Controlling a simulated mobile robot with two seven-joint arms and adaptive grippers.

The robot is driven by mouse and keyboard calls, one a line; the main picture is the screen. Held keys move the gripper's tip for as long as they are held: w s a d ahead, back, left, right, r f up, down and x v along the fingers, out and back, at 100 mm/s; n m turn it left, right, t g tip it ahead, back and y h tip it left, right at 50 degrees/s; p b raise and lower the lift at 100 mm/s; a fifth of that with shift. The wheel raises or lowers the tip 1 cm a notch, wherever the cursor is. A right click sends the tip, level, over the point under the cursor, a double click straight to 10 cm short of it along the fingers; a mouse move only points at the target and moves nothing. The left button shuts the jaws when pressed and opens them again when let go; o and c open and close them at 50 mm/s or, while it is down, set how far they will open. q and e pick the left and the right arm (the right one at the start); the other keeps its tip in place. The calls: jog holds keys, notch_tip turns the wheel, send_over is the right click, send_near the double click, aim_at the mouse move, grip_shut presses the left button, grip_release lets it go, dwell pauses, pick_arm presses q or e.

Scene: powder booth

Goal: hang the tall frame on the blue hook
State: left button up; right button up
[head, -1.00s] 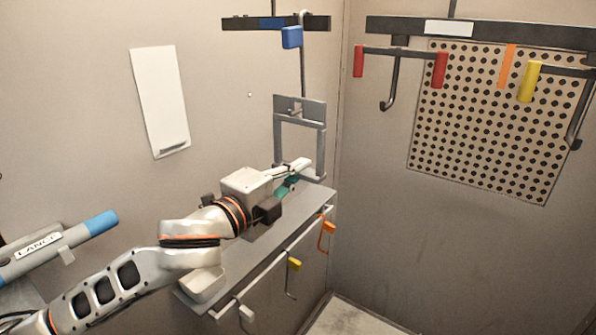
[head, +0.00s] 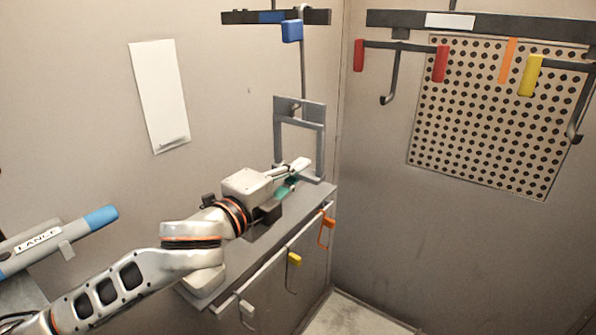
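The tall frame (head: 321,150) is a grey upright rectangular frame with a wide top plate, at the back end of the grey shelf. The blue hook has a blue tag (head: 292,31) on the dark rail, and its long thin rod (head: 303,75) runs down to the frame's top plate. I cannot tell whether the hook's tip passes through the plate or the frame bears on the shelf. My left gripper (head: 296,168) is at the frame's lower part, with a green piece just under its fingers. Whether the fingers touch the frame is unclear. My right gripper is out of view.
The grey shelf (head: 240,250) has a front rail with orange, yellow and white hooks. A red-tagged bar (head: 400,48) and a yellow-tagged hook (head: 530,76) hang at right before a perforated panel (head: 480,130). A blue-tipped lance (head: 60,240) lies at left.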

pick_arm(q)
jog(key=o, duration=0.3)
